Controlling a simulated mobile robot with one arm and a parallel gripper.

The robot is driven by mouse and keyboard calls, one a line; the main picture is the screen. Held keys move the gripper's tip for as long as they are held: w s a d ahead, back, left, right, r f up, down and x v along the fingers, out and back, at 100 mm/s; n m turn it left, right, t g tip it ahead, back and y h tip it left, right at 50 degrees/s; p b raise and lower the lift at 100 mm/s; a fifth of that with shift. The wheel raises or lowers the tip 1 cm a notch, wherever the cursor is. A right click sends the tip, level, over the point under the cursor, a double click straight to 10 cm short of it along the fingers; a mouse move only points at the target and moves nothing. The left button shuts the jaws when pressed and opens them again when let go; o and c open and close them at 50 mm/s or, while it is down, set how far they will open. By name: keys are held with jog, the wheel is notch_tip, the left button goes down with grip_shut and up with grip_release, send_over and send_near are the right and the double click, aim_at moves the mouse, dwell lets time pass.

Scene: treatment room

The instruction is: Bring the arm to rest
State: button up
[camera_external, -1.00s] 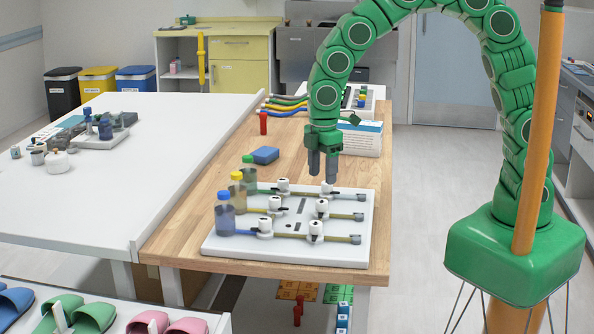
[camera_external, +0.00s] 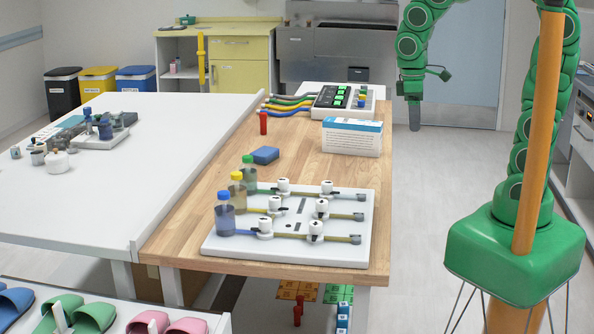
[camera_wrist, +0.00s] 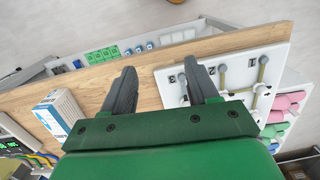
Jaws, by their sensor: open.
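My green arm rises from its green base (camera_external: 515,250) at the right and curves over to the left. My gripper (camera_external: 414,118) hangs with dark fingers pointing down, to the right of the wooden table and over the floor in the external view. In the wrist view my gripper (camera_wrist: 163,90) shows two dark fingers spread apart with nothing between them. The wooden table (camera_external: 190,225) and the edge of its top lie beyond the fingers there. The gripper touches nothing that I can see.
A white board (camera_external: 290,255) with bottles and valves stands on the table's near end.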

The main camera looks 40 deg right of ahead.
jog(key=s+d+r+m+g, duration=0.1)
jog(key=s+d+m, duration=0.7)
jog(key=s+d, duration=0.3)
jog(key=s, duration=0.2)
jog(key=shift+s+d+r+y, duration=0.3)
jog(key=shift+r, duration=0.1)
dwell(1.1)
